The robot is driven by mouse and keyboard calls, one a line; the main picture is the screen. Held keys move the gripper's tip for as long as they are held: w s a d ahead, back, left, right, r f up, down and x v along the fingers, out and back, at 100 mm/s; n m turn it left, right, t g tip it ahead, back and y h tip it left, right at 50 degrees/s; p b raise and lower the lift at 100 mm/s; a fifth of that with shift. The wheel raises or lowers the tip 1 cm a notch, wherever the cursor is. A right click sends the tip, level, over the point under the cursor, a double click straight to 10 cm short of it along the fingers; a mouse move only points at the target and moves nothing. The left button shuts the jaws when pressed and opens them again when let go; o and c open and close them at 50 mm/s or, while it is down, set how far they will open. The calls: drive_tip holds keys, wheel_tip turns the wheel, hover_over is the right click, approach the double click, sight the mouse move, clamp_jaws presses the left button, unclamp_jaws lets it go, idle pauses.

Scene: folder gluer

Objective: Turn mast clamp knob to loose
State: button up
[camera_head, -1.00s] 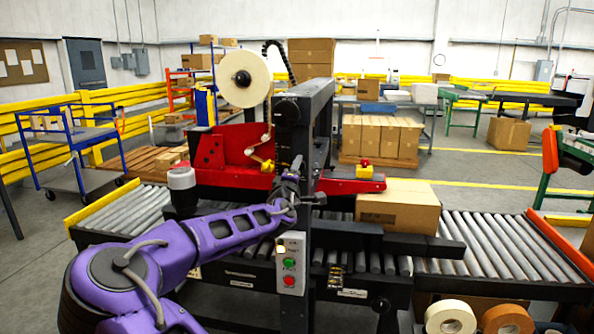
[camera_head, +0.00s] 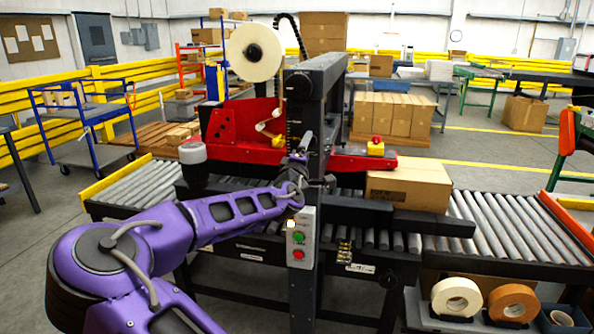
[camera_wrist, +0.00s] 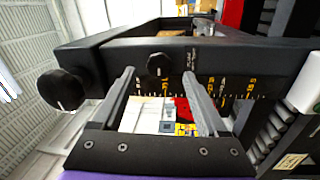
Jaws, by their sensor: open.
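The black mast (camera_head: 299,110) of the case sealer stands upright in front of my arm. In the wrist view the mast (camera_wrist: 110,58) lies sideways, with a yellow scale along its edge. A small black knob (camera_wrist: 158,65) with a white pointer mark sits on its face beside small lettering that I cannot read. A larger black knob (camera_wrist: 62,90) is at the mast's end, left of my fingers. My gripper (camera_wrist: 159,75) is open, its fingertips on either side of the small knob; contact cannot be told. In the head view my gripper (camera_head: 302,165) is close to the mast, knob hidden.
A control box (camera_head: 300,237) with green and red buttons is just below my gripper. A carton (camera_head: 408,186) sits on the roller conveyor (camera_head: 505,225) to the right. The red tape head (camera_head: 240,130) is behind my arm. Tape rolls (camera_head: 456,296) are at lower right.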

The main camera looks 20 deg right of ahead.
drive_tip(key=v, duration=1.4)
drive_tip(key=shift+p, duration=0.3)
